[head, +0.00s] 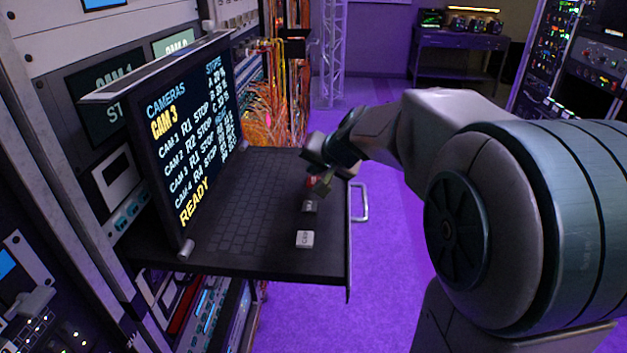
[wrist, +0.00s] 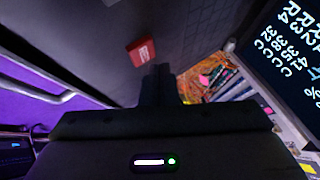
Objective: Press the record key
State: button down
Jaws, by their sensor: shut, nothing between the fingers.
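A small red key (head: 312,181), its lettering too small to read, sits on the right side of the dark keyboard tray (head: 275,258); my gripper partly covers it in the head view. In the wrist view the red key (wrist: 141,50) shows whole, just beyond and left of the fingertips. My gripper (head: 322,187) is shut and empty, fingers pointing down over the tray beside the red key. It also shows in the wrist view (wrist: 157,72). I cannot tell whether the fingertips touch anything. A dark key (head: 309,206) and a white key (head: 304,239) stand nearer in the same row.
An upright screen (head: 188,135) at the tray's left reads "CAM 3" and "READY". A metal handle (head: 361,202) sticks out at the tray's right edge. Orange cables (head: 268,122) hang behind the tray. Purple floor (head: 385,270) lies open to the right.

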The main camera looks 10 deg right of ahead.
jog(key=shift+f, duration=0.15)
jog(key=shift+f+b, duration=0.3)
jog(key=shift+b, duration=0.3)
jog(key=shift+f+b, duration=0.45)
jog(key=shift+b, duration=0.05)
dwell(0.5)
jog(key=shift+r, duration=0.1)
jog(key=shift+r+p, duration=0.6)
jog(key=shift+r, duration=0.15)
jog(key=shift+r+p, duration=1.9)
jog(key=shift+r, duration=0.7)
jog(key=shift+f, duration=0.1)
